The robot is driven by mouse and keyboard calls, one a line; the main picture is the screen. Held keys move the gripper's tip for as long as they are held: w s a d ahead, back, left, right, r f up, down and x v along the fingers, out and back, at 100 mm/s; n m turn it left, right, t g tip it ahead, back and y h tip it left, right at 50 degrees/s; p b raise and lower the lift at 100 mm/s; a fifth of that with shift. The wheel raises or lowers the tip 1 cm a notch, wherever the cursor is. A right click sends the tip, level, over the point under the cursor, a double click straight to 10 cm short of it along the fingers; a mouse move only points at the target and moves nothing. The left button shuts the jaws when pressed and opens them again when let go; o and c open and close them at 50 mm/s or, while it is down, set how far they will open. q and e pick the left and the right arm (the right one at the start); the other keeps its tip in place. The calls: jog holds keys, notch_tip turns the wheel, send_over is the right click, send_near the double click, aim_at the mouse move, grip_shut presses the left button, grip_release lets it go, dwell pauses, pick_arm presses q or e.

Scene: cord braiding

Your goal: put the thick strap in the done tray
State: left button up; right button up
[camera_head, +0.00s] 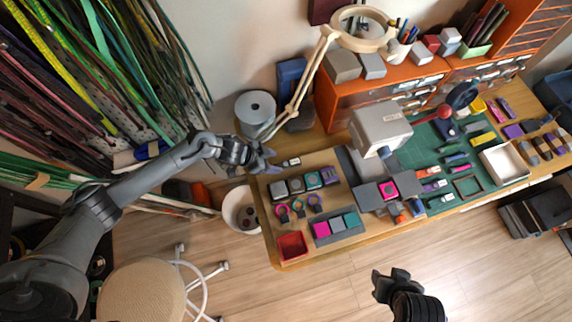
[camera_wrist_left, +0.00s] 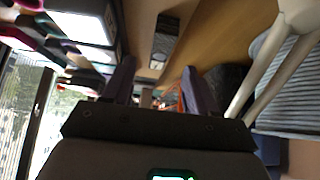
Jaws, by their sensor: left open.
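My left gripper (camera_head: 268,160) is over the left back edge of the workbench. In the left wrist view its two purple-grey fingers (camera_wrist_left: 158,92) are apart, with nothing visibly held between them. A small dark item with a pale end (camera_head: 290,162) lies on the bench just right of the gripper. I cannot tell which item is the thick strap. A shallow red tray (camera_head: 292,246) sits at the bench's front left corner, and a white-walled tray (camera_head: 505,165) stands at the right; no readable label marks either as the done tray. My right gripper (camera_head: 391,283) is in front of the bench, over the floor.
Small blocks and rings lie between the left gripper and the red tray. A grey machine (camera_head: 380,128) stands mid-bench. A lamp arm (camera_head: 308,80) and a grey spool (camera_head: 256,110) are behind the left gripper. Many hanging straps (camera_head: 90,75) fill the left wall. A white bin (camera_head: 240,208) stands beside the bench.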

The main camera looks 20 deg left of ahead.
aim_at(285, 164)
pick_arm(q)
jog(key=shift+b+x, duration=0.5)
jog(key=shift+x, duration=2.35)
jog(key=shift+w+d+r, duration=0.1)
jog(key=shift+w+r, duration=0.05)
jog(key=shift+c, duration=0.5)
grip_shut()
